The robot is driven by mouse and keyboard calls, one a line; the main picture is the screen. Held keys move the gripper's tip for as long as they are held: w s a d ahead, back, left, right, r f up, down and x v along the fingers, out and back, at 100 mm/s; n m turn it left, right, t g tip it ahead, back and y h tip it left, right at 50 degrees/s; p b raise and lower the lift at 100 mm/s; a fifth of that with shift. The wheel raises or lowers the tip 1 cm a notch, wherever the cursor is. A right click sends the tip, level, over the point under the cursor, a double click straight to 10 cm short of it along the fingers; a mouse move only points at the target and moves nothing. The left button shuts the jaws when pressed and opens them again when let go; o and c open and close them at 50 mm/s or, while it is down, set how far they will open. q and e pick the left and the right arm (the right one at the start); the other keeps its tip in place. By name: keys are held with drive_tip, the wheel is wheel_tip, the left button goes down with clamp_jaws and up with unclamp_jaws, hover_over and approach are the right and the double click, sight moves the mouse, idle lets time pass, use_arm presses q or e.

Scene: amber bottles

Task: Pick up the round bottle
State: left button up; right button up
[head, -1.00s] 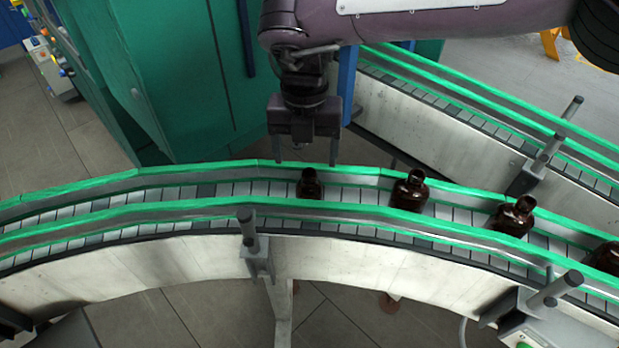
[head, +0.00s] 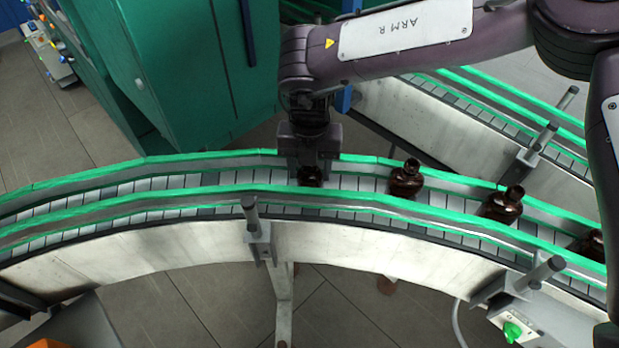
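The round bottle (head: 311,175), dark amber, is the leftmost bottle on the curved conveyor. It stands upright on the slats between the green rails and is partly hidden by my gripper. My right gripper (head: 310,179) points straight down over it, with one finger on each side. The fingers look drawn in against the bottle's sides. The bottle still appears to be at belt height. My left gripper is not in view.
More amber bottles stand to the right on the same belt: one (head: 406,180) near the middle, one (head: 503,205) further right, and one (head: 591,243) at the right edge. Green guard rails (head: 150,219) line the conveyor. A green cabinet (head: 190,75) stands behind. The belt's left part is empty.

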drive_tip(key=c, duration=0.5)
drive_tip(key=shift+r, duration=0.15)
